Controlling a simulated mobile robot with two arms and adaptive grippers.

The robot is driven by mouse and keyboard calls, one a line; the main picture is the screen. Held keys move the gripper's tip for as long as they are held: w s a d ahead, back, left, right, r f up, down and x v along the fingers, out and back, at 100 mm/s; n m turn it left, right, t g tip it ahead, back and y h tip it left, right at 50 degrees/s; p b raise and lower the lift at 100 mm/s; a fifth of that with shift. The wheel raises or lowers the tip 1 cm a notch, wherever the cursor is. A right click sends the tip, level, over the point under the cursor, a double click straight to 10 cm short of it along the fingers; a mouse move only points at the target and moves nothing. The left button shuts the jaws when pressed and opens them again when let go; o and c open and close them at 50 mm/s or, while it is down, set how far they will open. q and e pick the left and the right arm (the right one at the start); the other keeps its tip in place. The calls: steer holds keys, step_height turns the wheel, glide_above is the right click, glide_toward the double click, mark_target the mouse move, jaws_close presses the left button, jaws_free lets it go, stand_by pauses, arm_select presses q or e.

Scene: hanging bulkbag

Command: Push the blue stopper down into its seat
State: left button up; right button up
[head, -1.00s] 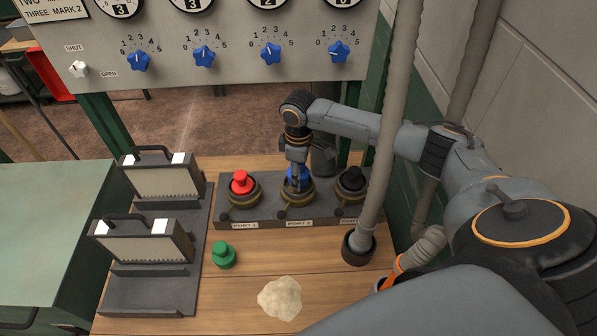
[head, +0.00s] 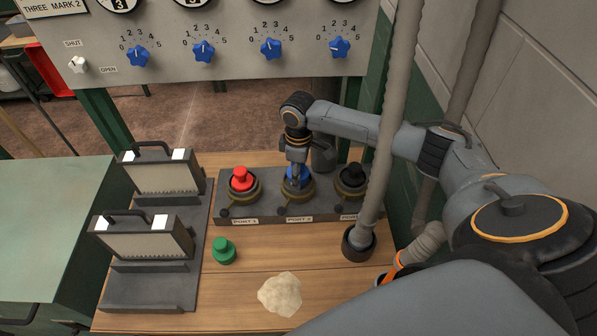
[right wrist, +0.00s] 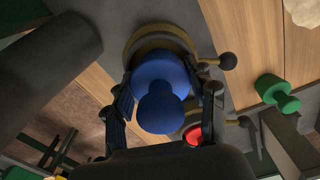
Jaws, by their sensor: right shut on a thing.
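The blue stopper (head: 299,175) is at the middle port, labelled PORT 2, on the dark port block (head: 270,214). It shows large in the right wrist view (right wrist: 160,90), over the brass-coloured port ring (right wrist: 150,42). My right gripper (head: 297,178) comes down on the stopper from above, its two fingers on either side of it and shut on it. The stopper looks upright and in line with the port. How deep it sits is hidden by the gripper. My left gripper is not in view.
A red stopper (head: 241,179) stands in the left port and a black stopper (head: 352,175) in the right port. A green stopper (head: 224,251) and a pale lump (head: 281,294) lie on the wooden table. A grey hose (head: 385,130) hangs down right of the block.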

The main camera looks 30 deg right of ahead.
steer(key=o, duration=1.3)
steer(key=shift+f, duration=0.1)
steer(key=shift+c, duration=0.2)
step_height(320, 180, up, 12)
steer(key=shift+r, duration=0.1)
